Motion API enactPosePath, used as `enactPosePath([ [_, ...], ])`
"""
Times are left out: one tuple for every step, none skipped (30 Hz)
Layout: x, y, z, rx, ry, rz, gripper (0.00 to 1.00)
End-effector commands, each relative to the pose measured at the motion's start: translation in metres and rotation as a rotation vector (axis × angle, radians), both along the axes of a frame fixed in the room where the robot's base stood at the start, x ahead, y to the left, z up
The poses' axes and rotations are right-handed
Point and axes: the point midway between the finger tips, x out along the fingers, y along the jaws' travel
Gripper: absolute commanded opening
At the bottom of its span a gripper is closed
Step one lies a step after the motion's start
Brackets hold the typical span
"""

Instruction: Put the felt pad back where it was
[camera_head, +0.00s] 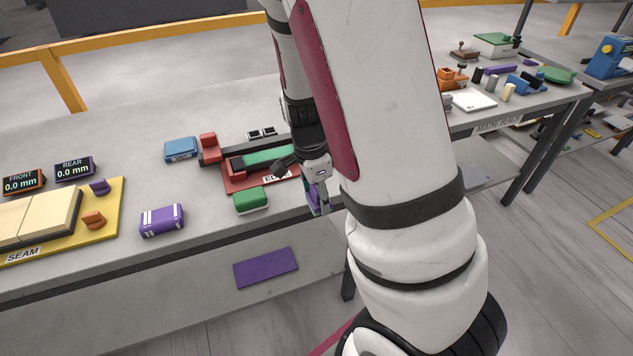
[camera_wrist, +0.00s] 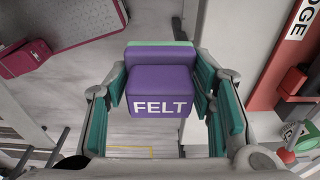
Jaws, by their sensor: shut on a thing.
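The felt pad (camera_wrist: 160,92) is a purple block marked FELT, with a thin green strip along its far edge in the wrist view. My gripper (camera_wrist: 162,100) is shut on it, with the teal finger pads on its left and right sides. In the head view my gripper (camera_head: 317,178) is near the front edge of the stone bench, just right of the red EDGE fixture. Only a small purple part of the pad (camera_head: 313,200) shows there. In the wrist view, floor shows below the pad.
The red EDGE fixture (camera_head: 233,182) holds a green piece. A green block (camera_head: 251,201), a purple striped box (camera_head: 162,220) and a blue box (camera_head: 182,150) stand nearby. A yellow SEAM board (camera_head: 110,215) is at left. A purple rectangle (camera_head: 265,267) lies below the bench's front edge.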

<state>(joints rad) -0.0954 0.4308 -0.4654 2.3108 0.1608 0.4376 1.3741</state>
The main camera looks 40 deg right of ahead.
Motion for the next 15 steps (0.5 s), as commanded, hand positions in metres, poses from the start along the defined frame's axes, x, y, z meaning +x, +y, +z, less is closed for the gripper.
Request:
enactPosePath([
  [0.011,-0.009,-0.002,-0.001,0.0,-0.004,0.23],
  [0.017,-0.013,-0.003,-0.001,0.0,-0.004,0.23],
  [0.025,-0.019,-0.004,-0.001,0.0,-0.004,0.23],
  [0.03,-0.023,-0.004,-0.001,0.001,-0.003,0.23],
  [0.036,-0.027,-0.005,-0.001,0.0,-0.004,0.23],
  [0.044,-0.033,-0.006,-0.001,0.0,-0.003,0.23],
  [0.05,-0.037,-0.006,-0.001,0.0,-0.003,0.23],
  [0.055,-0.04,-0.007,-0.001,0.0,-0.003,0.23],
  [0.062,-0.045,-0.008,-0.001,0.0,-0.003,0.23],
  [0.067,-0.049,-0.008,0.0,0.0,-0.003,0.23],
  [0.07,-0.051,-0.009,0.0,0.001,-0.002,0.23],
  [0.076,-0.055,-0.009,-0.001,0.0,-0.001,0.23],
  [0.078,-0.057,-0.009,0.0,0.0,-0.001,0.23],
  [0.081,-0.058,-0.009,0.0,0.0,-0.001,0.23],
  [0.083,-0.06,-0.01,0.001,0.002,0.0,0.23],
])
